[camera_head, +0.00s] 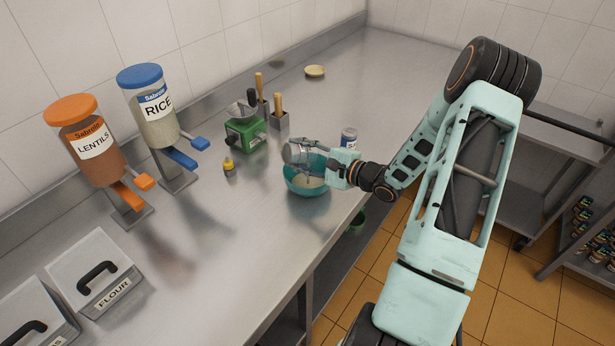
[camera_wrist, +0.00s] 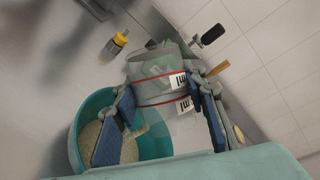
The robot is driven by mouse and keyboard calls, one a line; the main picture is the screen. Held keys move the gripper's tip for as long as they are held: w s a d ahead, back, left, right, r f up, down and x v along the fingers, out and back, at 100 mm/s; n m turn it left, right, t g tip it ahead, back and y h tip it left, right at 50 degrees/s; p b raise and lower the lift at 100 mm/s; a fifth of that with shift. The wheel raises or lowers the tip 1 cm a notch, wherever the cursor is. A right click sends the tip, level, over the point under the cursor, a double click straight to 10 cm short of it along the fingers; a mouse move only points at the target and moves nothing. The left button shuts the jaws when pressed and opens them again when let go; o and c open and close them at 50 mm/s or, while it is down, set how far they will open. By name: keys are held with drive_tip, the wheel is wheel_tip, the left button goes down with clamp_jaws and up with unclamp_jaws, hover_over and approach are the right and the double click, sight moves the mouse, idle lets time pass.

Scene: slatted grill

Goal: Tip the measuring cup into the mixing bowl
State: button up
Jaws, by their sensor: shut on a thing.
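The measuring cup (camera_head: 297,152) is clear, with red lines and "ml" labels. It is held over the back-left part of the teal mixing bowl (camera_head: 306,190) and looks tilted. My gripper (camera_head: 325,167) is shut on the cup from the right. In the wrist view, the fingers of my gripper (camera_wrist: 163,95) lie on either side of the cup (camera_wrist: 150,68). The bowl (camera_wrist: 75,150) shows below left there, with pale grains (camera_wrist: 90,140) inside. I cannot tell whether the cup still holds anything.
Utensil holders (camera_head: 279,122) are behind, and a can (camera_head: 348,138) is close behind my gripper. Lentil (camera_head: 92,145) and rice (camera_head: 155,106) dispensers line the wall.

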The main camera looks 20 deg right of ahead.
drive_tip(key=shift+d+r+m, duration=0.1)
drive_tip(key=shift+d+m, duration=0.1)
drive_tip(key=shift+m, duration=0.1)
drive_tip(key=shift+a+f+n, duration=0.2)
drive_tip(key=shift+a+n, duration=0.2)
drive_tip(key=shift+n, duration=0.2)
drive_tip(key=shift+s+a+f+n+g+h, duration=0.1)
drive_tip(key=shift+a+f+n+g+h, duration=0.35)
drive_tip(key=shift+n+h, duration=0.45)
drive_tip(key=shift+a+f+n+h+b, duration=0.2)
drive_tip(key=shift+n+h+b, duration=0.1)
drive_tip(key=shift+n+h, duration=0.4)
drive_tip(key=shift+a+f+n+g+h+b, duration=0.1)
drive_tip(key=shift+f+n+g+h+b, duration=0.05)
drive_tip(key=shift+n+h+b, duration=0.4)
drive_tip(key=shift+a+f+n+g+h+b, duration=0.1)
drive_tip(key=shift+n+h+b, duration=0.2)
drive_tip(key=shift+b, duration=0.35)
drive_tip(key=shift+r+n, duration=0.15)
drive_tip(key=shift+n, duration=0.1)
drive_tip(key=shift+h+b, duration=0.25)
drive_tip(key=shift+b, duration=0.15)
